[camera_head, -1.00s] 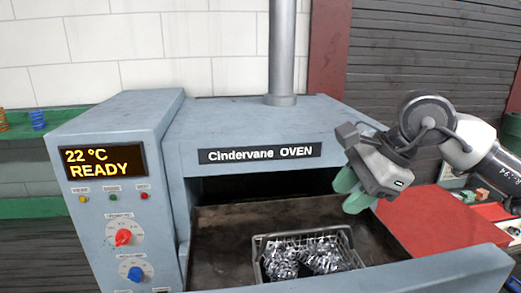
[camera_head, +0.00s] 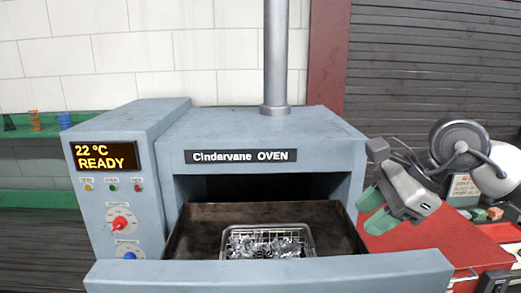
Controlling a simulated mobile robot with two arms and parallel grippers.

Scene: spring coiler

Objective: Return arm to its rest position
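My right gripper (camera_head: 376,210) has green fingertips and hangs in the air at the right side of the Cindervane oven (camera_head: 240,130), beside the drawer's right edge. Its two fingers are apart, with nothing between them. My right arm comes in from the right edge. The oven's drawer (camera_head: 195,232) is pulled out. In it stands a wire basket (camera_head: 312,246) holding shiny metal coiled parts (camera_head: 262,246). The gripper is clear of the basket. My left gripper is not in view.
The oven display (camera_head: 104,156) reads 22 °C READY, above a red knob (camera_head: 121,223) and a blue knob. A red work surface (camera_head: 425,245) with small items lies at the right. A green shelf (camera_head: 40,131) with coloured springs is at the left.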

